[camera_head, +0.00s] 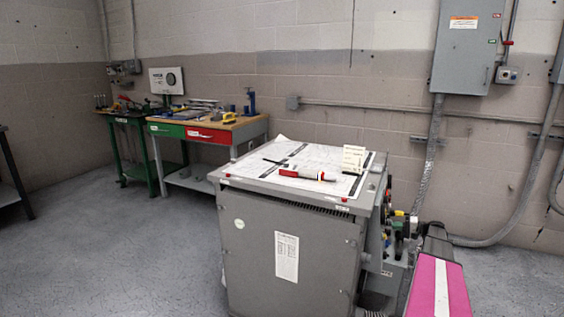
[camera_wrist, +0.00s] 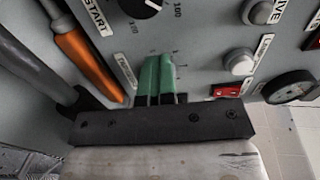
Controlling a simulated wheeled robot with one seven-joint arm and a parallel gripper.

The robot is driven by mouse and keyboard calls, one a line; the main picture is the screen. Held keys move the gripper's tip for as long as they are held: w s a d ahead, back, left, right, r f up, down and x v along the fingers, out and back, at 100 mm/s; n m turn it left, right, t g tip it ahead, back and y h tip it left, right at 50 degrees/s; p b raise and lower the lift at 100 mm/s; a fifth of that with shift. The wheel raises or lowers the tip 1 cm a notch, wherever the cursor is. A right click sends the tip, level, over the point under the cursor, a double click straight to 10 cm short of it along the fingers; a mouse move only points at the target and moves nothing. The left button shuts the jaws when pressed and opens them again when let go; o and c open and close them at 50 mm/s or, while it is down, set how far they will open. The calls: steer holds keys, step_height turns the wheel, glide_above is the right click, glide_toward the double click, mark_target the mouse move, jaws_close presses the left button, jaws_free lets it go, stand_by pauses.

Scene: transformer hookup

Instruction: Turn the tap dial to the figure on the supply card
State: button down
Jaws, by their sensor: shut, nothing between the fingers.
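My gripper (camera_wrist: 159,62) shows in the wrist view with two green fingers shut together and nothing between them. The fingertips are up against or just in front of a grey control panel (camera_wrist: 204,50). Small scale marks show around the fingertips, and the fingers hide what lies behind them; I cannot tell whether they touch a dial there. A black dial with a white pointer (camera_wrist: 140,5) is partly visible above, with figures beside it. A small cream card (camera_head: 353,158) stands on the grey cabinet (camera_head: 290,250) in the head view; its writing is too small to read.
An orange-handled bar (camera_wrist: 84,57) is left of my fingers. Grey buttons (camera_wrist: 240,64) and a black round gauge (camera_wrist: 288,86) are to the right. Floor at left is clear.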

steer(key=shift+w+a+f, duration=0.15)
steer(key=shift+a+f, duration=0.1)
steer(key=shift+f, duration=0.3)
steer(key=shift+w+a+f, duration=0.1)
steer(key=shift+a+f, duration=0.15)
steer(key=shift+f, duration=0.25)
steer(key=shift+s+a+g, duration=0.2)
steer(key=shift+s+g, duration=0.1)
steer(key=shift+s, duration=0.1)
steer(key=shift+v, duration=3.15)
steer(key=shift+r, duration=0.15)
